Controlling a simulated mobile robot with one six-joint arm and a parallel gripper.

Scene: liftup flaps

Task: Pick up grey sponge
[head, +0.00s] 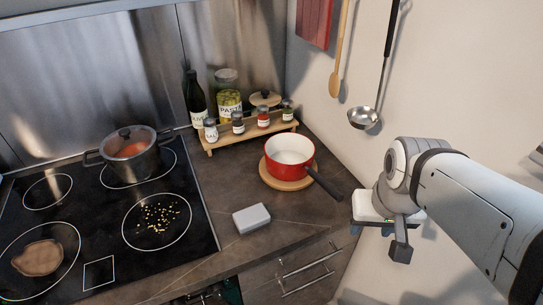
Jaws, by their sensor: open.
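The grey sponge (252,218) is a pale grey block lying flat on the dark countertop, near its front edge and right of the stove. My gripper (385,236) is at the right of the head view, to the right of the sponge and clearly apart from it. It is open and no object shows in it. Part of its far finger is hard to make out behind the gripper body.
A red pot (291,151) with a dark handle stands on a round wooden board behind the sponge. The handle points toward my gripper. A spice rack (252,131) stands farther back. The stove (100,232) holds a steel pot (131,149). Counter around the sponge is clear.

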